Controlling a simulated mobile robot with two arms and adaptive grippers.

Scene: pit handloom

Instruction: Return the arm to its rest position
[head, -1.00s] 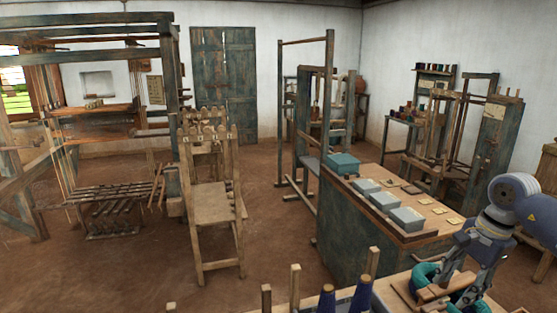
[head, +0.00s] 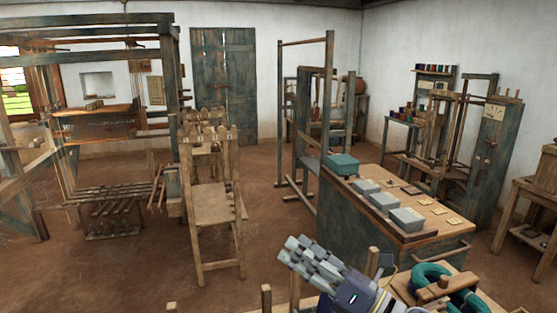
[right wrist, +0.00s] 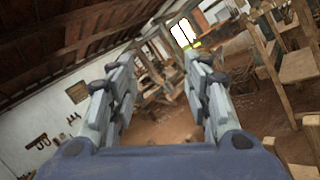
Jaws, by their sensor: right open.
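My right gripper (head: 292,248) is at the bottom middle of the head view, with its grey fingers pointing up and to the left. It is in front of the near bench and left of the teal yarn rings (head: 432,271). In the right wrist view the two fingers (right wrist: 158,75) stand wide apart with nothing between them. Beyond them the tilted room shows, with roof beams, a white wall and a bright window. My left gripper is in neither view.
Near my gripper, wooden pegs (head: 266,298) rise from the near bench. Behind it a table (head: 350,216) carries several grey boxes (head: 407,219). A wooden chair-like frame (head: 213,205) stands left, before a large loom (head: 95,21). Bare earth floor (head: 262,216) lies between.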

